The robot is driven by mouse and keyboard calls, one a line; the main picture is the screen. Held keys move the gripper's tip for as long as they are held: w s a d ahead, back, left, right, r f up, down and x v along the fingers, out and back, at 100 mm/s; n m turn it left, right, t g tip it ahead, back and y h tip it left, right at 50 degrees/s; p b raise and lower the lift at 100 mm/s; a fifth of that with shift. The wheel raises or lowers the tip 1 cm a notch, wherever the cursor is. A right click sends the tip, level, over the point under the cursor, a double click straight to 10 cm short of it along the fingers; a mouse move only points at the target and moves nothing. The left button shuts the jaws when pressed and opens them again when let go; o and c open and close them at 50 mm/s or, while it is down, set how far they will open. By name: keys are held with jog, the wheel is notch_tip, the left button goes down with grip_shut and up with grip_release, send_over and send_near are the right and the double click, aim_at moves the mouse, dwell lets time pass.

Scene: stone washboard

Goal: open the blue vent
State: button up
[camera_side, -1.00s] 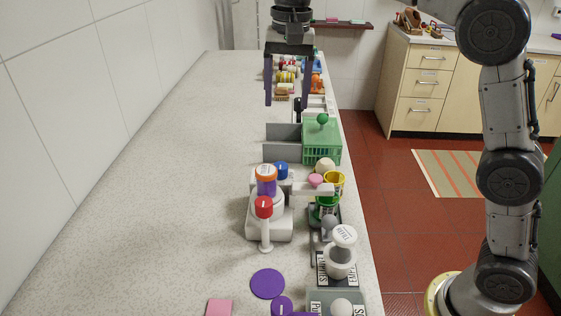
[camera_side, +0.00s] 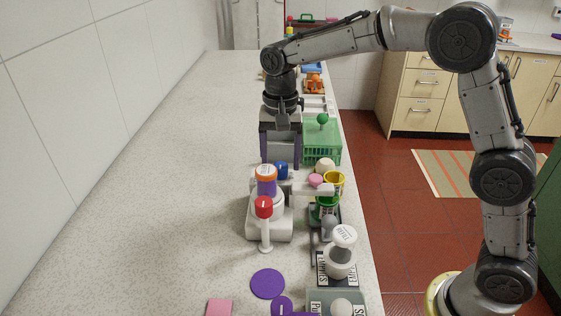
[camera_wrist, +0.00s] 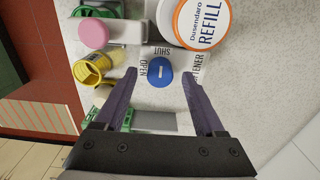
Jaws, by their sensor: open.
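The blue vent (camera_wrist: 159,79) is a round blue knob with a pale line across it, on a white surface printed OPEN and SHUT in the wrist view. In the side view the blue vent (camera_side: 281,169) is on the white machine (camera_side: 268,222), behind the orange-topped refill jar (camera_side: 266,180). My gripper (camera_side: 281,165) points down with its fingers spread, close behind the vent. In the wrist view my gripper (camera_wrist: 163,92) has a finger on either side of the vent's near edge, with nothing held. Whether the fingertips are level with the knob is unclear.
The refill jar and a red knob (camera_side: 264,207) stand just in front. To the right are a pink knob (camera_side: 316,180), a yellow cup (camera_side: 334,182) and a green crate (camera_side: 322,143). The counter at left is clear.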

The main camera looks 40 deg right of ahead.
jog(key=shift+f, duration=0.6)
grip_shut()
